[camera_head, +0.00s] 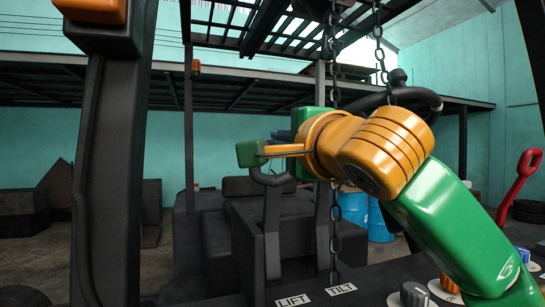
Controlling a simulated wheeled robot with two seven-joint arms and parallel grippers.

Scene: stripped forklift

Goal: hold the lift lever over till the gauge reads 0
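The lift lever (272,225) is a dark bent post behind the white LIFT label (293,300). A dark green block (249,153) sits at its upper end; it looks like the lever's knob, though I cannot be sure. My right gripper (268,151), on the green and orange arm from the lower right, has its orange fingers pointing left against or just beside this block. I cannot tell whether they close on it. A second dark post (322,230) stands by the TILT label (341,289), its top hidden by my wrist. My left gripper and the gauge are not seen.
A chain (335,245) hangs right of the levers, partly behind my arm. A red-handled lever (519,180) stands at the far right. A thick dark upright (115,170) fills the left. Blue barrels (354,207) stand behind.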

